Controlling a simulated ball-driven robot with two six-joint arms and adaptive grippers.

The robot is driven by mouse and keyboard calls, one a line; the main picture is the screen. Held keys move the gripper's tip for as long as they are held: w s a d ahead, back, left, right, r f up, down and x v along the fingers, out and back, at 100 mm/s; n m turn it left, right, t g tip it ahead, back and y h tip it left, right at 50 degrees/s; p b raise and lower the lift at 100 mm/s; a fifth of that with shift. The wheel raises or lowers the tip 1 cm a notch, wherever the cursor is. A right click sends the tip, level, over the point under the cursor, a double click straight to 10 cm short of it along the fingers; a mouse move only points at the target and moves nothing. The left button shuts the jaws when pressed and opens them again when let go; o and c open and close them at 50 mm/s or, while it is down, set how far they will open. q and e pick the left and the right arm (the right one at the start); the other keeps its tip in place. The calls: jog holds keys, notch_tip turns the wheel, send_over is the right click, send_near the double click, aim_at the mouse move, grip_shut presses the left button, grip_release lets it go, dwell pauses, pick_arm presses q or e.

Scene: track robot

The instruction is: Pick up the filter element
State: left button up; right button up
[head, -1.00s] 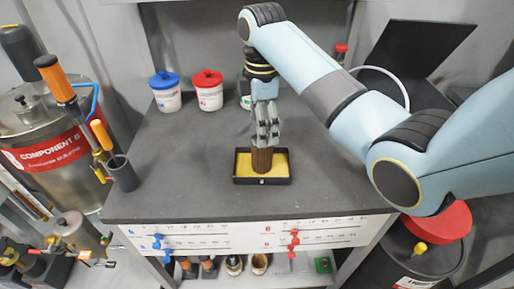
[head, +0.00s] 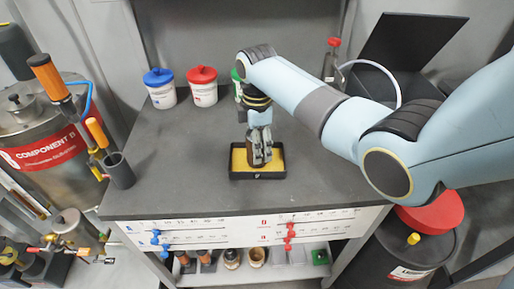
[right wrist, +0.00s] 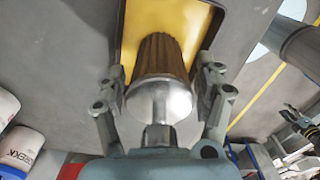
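The filter element (right wrist: 162,60) is a brown pleated cylinder with a silver metal end cap. It stands on the yellow bottom of a small black-rimmed tray (head: 270,175). My right gripper (head: 259,160) is over the tray in the head view and largely hides the filter element there. In the right wrist view the fingers of my right gripper (right wrist: 164,80) are on both sides of the filter element, with narrow gaps to it, so the gripper looks open around it. My left gripper is not in view.
A blue-lidded tub (head: 160,88) and a red-lidded tub (head: 202,86) stand at the back of the grey table (head: 175,180). A red-capped bottle (head: 332,58) and a black panel (head: 412,50) are behind my right arm. The table left of the tray is clear.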

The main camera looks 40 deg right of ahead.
jog(key=c, duration=1)
jog(key=shift+r, duration=0.1)
